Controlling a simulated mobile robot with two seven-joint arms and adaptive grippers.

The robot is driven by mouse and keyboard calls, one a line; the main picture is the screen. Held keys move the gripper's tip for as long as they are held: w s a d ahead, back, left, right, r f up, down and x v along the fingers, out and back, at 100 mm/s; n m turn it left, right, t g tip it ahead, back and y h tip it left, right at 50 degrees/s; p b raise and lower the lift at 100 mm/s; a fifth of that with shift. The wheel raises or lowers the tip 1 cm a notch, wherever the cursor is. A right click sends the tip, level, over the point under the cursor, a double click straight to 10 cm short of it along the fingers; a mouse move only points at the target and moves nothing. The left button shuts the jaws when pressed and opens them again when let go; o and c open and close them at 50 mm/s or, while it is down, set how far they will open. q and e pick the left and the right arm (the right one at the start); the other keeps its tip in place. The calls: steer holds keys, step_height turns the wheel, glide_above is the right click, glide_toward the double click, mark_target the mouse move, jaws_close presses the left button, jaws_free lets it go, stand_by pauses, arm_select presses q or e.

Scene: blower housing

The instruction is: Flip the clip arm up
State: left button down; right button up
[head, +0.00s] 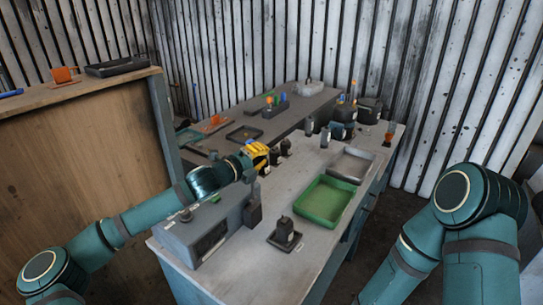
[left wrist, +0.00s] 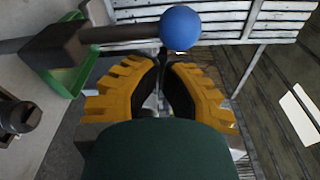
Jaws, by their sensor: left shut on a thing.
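In the left wrist view the clip arm (left wrist: 122,33) is a dark bar running from a dark block (left wrist: 55,45) to a blue ball knob (left wrist: 180,27). My left gripper (head: 258,152), with yellow fingers, is above the back of the housing. In the left wrist view its fingertips (left wrist: 163,52) are shut at the knob end of the arm. The contact is partly hidden. My right gripper is out of view.
A green tray (head: 322,222) and a grey tray (head: 350,180) lie on the bench to the right. A black part on a pad (head: 284,238) stands near the front edge. Several bottles and a dark pot (head: 370,110) stand at the back.

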arm_select(q)
steer(key=shift+w+a+r+n+p, duration=0.15)
steer(key=shift+w+a+n+p, duration=0.3)
steer(key=shift+a+n, duration=0.2)
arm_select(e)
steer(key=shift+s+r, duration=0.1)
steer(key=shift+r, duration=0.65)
arm_select(q)
steer(key=shift+w+a, duration=0.1)
steer(key=shift+a, duration=0.05)
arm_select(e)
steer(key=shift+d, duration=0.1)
